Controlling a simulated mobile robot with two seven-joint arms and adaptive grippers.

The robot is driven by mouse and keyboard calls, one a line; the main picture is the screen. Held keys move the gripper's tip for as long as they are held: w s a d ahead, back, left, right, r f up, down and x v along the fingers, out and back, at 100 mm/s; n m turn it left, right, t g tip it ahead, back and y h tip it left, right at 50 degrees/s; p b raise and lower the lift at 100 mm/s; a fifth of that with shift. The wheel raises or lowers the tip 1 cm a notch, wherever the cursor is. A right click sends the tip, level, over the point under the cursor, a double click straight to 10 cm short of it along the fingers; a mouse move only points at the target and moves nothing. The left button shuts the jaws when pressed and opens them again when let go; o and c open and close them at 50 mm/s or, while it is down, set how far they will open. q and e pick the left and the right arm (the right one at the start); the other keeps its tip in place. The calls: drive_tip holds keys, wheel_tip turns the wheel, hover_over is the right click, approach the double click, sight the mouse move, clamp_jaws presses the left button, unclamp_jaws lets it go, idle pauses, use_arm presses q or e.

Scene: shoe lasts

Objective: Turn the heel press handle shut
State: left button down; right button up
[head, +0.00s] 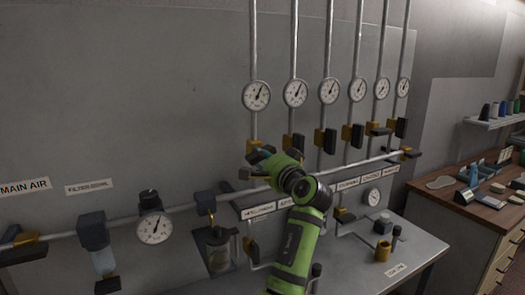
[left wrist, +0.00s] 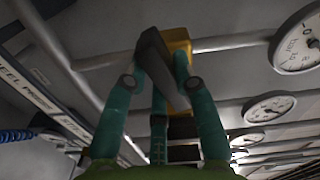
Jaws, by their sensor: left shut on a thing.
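The heel press valve is the leftmost of the row, with a brass body (left wrist: 178,42) and a dark bar handle (left wrist: 157,58), under the first gauge (head: 256,95). My left gripper (head: 259,158) is at this valve. In the left wrist view the teal fingers of my left gripper (left wrist: 162,80) are shut on the handle, one on each side. The handle slants across the line of its pipe. In the head view the gripper and green arm hide most of the handle. A partly readable press label (left wrist: 32,84) lies at the left of the wrist view. My right gripper is not in view.
Several similar valves with dark handles (head: 325,140) stand close to the right on vertical pipes, each below a gauge. A manifold pipe (head: 178,208) runs just below. A grey bench (head: 425,243) with small fittings and a wooden workbench (head: 490,206) stand at the right.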

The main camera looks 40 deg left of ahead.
use_arm(q)
drive_tip(key=shift+r+m+p, duration=0.2)
drive_tip(key=shift+m+p, duration=1.2)
drive_tip(key=shift+m, duration=0.4)
drive_tip(key=c, duration=1)
unclamp_jaws()
drive_tip(key=shift+f, duration=0.1)
drive_tip(key=v, duration=1.2)
